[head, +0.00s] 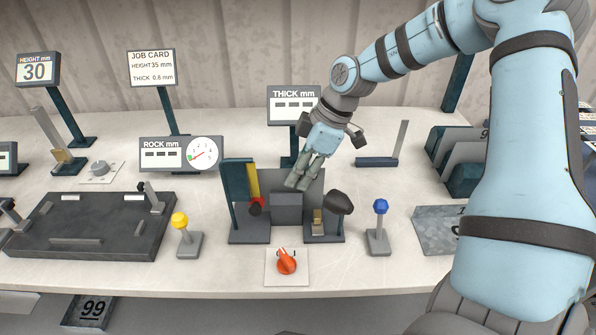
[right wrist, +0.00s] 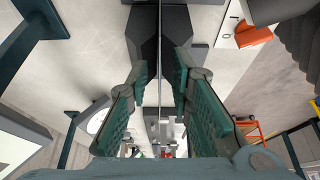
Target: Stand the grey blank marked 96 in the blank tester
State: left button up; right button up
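A plain grey upright sheet (head: 313,184) stands in the middle fixture (head: 248,234), behind a dark grey block. No number shows on it, so I cannot tell whether it is the blank marked 96. The THICK mm display (head: 294,92) behind it shows dashes. My right gripper (head: 304,173) is at the sheet's top edge. In the right wrist view, a thin sheet seen edge-on (right wrist: 159,50) runs between the fingers of my right gripper (right wrist: 161,72), with a gap on both sides, so it is open. My left gripper is not in view.
A teal rack (head: 462,180) with several grey blanks stands at right; a grey plate (head: 434,228) lies before it. Yellow (head: 180,221) and blue (head: 381,207) knobbed posts flank the fixture. An orange dial (head: 286,262) is in front. A dark slab (head: 90,228) fills the left.

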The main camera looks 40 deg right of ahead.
jog(key=v, duration=1.2)
jog(key=shift+a, duration=0.1)
